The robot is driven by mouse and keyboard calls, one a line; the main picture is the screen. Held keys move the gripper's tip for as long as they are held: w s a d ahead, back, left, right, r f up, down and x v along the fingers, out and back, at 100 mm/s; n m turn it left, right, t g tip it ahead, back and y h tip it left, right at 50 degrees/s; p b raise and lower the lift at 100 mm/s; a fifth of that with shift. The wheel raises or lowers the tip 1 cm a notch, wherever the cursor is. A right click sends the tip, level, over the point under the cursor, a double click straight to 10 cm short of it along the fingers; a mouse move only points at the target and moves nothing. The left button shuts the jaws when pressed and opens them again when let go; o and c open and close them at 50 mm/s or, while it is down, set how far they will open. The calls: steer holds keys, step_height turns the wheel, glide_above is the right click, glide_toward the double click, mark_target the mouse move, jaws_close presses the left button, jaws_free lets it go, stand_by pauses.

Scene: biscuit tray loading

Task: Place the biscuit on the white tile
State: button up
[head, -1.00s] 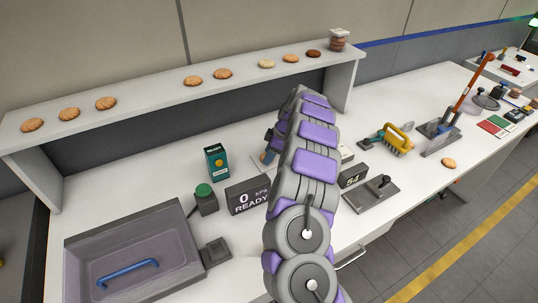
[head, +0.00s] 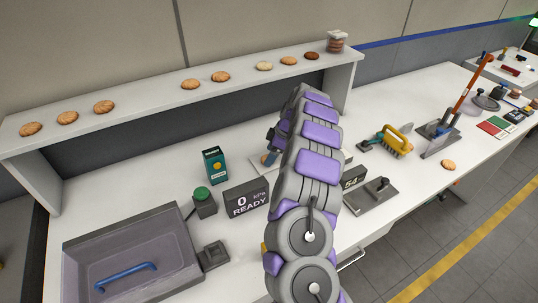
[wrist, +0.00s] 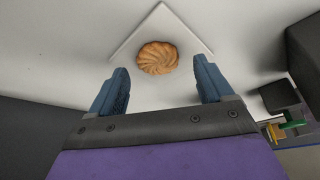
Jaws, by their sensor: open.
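A round golden biscuit with swirled ridges (wrist: 157,58) lies flat on the white tile (wrist: 160,16) in the wrist view. The tile is turned so one corner points up in the picture. My gripper (wrist: 160,76) is open, with one blue finger on each side below the biscuit and a clear gap to both. Nothing is held. In the head view my arm hides most of the gripper and biscuit; a bit of the tile (head: 257,169) shows left of the arm.
A shelf (head: 140,97) with several biscuits runs along the back. A READY display (head: 246,199), a green-topped button (head: 203,194), a green box (head: 215,165) and a grey bin (head: 130,240) stand left of my arm. Another biscuit (head: 448,165) lies at the right front edge.

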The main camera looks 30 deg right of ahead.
steer(key=p+v, duration=0.2)
steer(key=v, duration=0.9)
steer(key=s+a+r+m+g, duration=0.1)
steer(key=s+a+r, duration=0.35)
steer(key=a, duration=0.45)
steer(key=s+a+r+m+g, duration=0.1)
steer(key=s+a+r, duration=0.35)
steer(key=a, duration=0.45)
steer(key=s+a+r+m+g, duration=0.1)
steer(key=s+a+r, duration=0.1)
steer(key=s+a, duration=0.3)
steer(key=s+a+r+m, duration=0.1)
steer(key=s+a, duration=0.1)
steer(key=s, duration=0.5)
steer(key=s+f+m+h, duration=0.2)
steer(key=s+m, duration=0.1)
steer(key=s, duration=1)
steer(key=s+f+m+g+h, duration=0.1)
steer(key=s+m, duration=0.3)
steer(key=s, duration=0.8)
steer(key=shift+s+d+f+h, duration=0.2)
steer(key=shift+s+f+h, duration=0.2)
steer(key=shift+f, duration=0.25)
